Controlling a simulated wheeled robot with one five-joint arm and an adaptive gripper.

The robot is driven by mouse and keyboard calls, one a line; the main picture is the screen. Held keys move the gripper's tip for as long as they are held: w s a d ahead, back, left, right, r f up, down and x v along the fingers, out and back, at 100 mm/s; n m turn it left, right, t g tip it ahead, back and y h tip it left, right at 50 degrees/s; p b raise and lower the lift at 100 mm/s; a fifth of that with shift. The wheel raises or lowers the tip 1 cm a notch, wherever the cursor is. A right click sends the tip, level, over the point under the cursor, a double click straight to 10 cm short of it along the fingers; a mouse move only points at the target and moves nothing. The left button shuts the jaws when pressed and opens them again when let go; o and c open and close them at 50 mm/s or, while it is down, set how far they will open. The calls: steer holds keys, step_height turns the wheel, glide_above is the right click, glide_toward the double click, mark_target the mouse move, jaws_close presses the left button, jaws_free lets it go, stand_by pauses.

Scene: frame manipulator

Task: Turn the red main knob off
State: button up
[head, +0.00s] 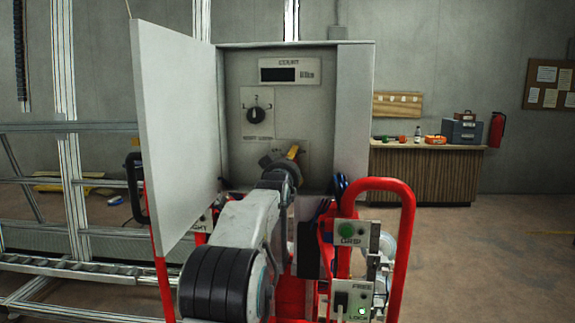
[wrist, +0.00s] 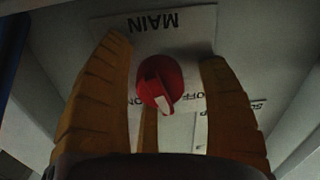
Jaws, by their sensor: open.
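The red main knob (wrist: 158,80) shows in the wrist view on a pale plate (wrist: 150,32) marked MAIN, with an OFF label partly visible beside it. The lettering appears upside down in this view. The knob carries a white pointer mark that faces the lower part of the picture. My gripper (wrist: 160,95) is open, its orange-brown fingers on both sides of the knob, with gaps that look clear. A further finger shows below and behind the knob. In the head view my gripper (head: 290,157) is inside the grey cabinet (head: 354,110), low down, and hides the red knob.
The cabinet door (head: 180,120) stands open at the left. A black rotary knob (head: 256,115) and a display (head: 290,73) are above my gripper on the panel. Cabinet walls lie close on both sides. A workbench (head: 425,172) stands at the back right.

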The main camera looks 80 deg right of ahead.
steer(key=shift+a, duration=0.1)
steer(key=c, duration=1.2)
steer(key=shift+f, duration=0.1)
steer(key=shift+f+b, duration=0.1)
steer(key=shift+b, duration=0.3)
steer(key=shift+f+n+b, duration=0.1)
steer(key=shift+n+b, duration=0.85)
steer(key=shift+n, duration=0.05)
steer(key=shift+s+n+b, duration=0.1)
steer(key=shift+n+b, duration=0.3)
steer(key=shift+n, duration=1.4)
steer(key=o, duration=1)
steer(key=shift+o, duration=1)
steer(key=shift+r, duration=0.3)
